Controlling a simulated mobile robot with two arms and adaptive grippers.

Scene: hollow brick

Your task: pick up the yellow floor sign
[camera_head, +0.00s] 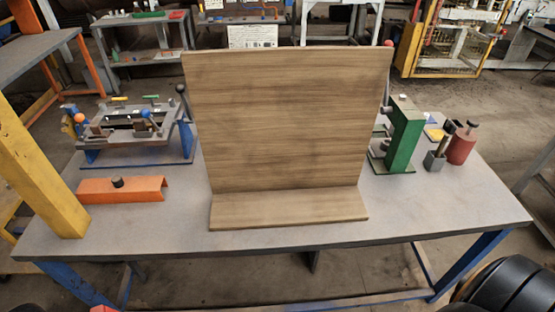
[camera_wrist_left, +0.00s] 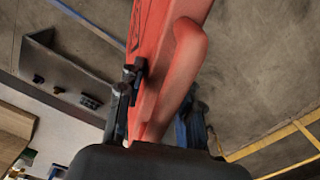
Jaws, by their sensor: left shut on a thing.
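My left gripper (camera_wrist_left: 158,105) is shut on a red-orange flat-sided thing (camera_wrist_left: 165,60) with dark marks on its face and a rounded raised edge. It looks like a floor sign, but it is red-orange rather than yellow. Its upper end runs out of the left wrist view, and its lower part is hidden by the gripper body. A small red bit (camera_head: 103,309) at the bottom edge of the head view may be the same thing. No plainly yellow floor sign shows. My right gripper is not in view.
A grey workbench (camera_head: 300,238) with blue legs carries an upright wooden board (camera_head: 285,120), an orange channel (camera_head: 130,190), a clamp fixture (camera_head: 125,125), a green press (camera_head: 403,135) and a red canister (camera_head: 462,145). A yellow post (camera_head: 38,170) stands at the left.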

